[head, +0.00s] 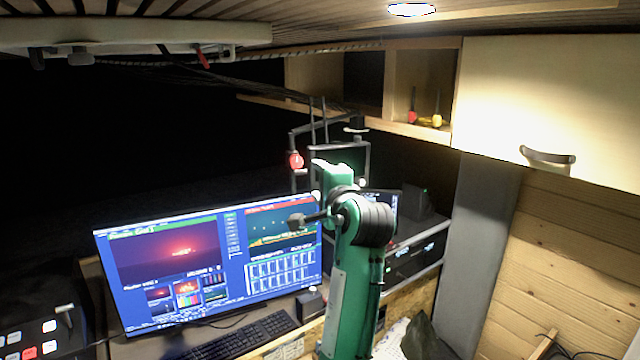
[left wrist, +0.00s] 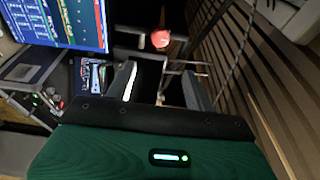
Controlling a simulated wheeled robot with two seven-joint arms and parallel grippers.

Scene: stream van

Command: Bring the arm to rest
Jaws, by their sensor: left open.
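My left arm, green and black, rises from the bottom of the head view, with its left gripper (head: 312,192) raised in front of the monitor's right edge and the dark rack frame. In the left wrist view the left gripper (left wrist: 160,82) shows its two fingers spread apart, with nothing held between them. A red round thing (left wrist: 160,38) on the dark frame lies beyond the fingertips, apart from them. My right gripper is in neither view.
A lit monitor (head: 190,265) stands left of the arm, with a keyboard (head: 235,338) below it. A control panel (head: 40,330) is at lower left. Wooden shelves (head: 300,75) and a pale cabinet (head: 545,100) hang at upper right. The slatted ceiling (head: 330,22) is low.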

